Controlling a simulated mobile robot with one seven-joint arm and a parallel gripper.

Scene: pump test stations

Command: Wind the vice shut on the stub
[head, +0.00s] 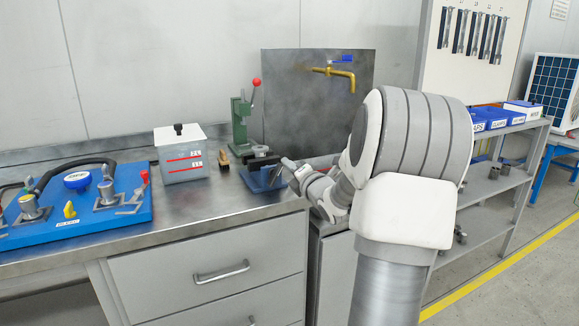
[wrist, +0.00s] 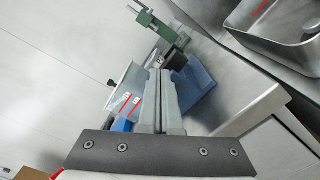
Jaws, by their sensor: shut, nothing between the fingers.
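The vice (head: 262,180) is blue with dark jaws on top and stands at the front edge of the steel bench. In the wrist view the blue vice (wrist: 198,88) lies just right of and beyond my fingers. My gripper (head: 287,164) is at the vice's right end in the head view, close to it; I cannot tell whether it touches. In the wrist view my gripper (wrist: 160,73) has its two grey fingers together with nothing between them. I cannot make out the stub or the vice's handle clearly; my fingers and arm cover part of that area.
A green press with a red knob (head: 241,120) stands behind the vice. A brush (head: 223,160) and a lidded grey box (head: 182,160) are to its left. A blue pump board (head: 75,210) is further left. A brass tap (head: 340,74) is on the back panel. Bare bench lies in front of the box.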

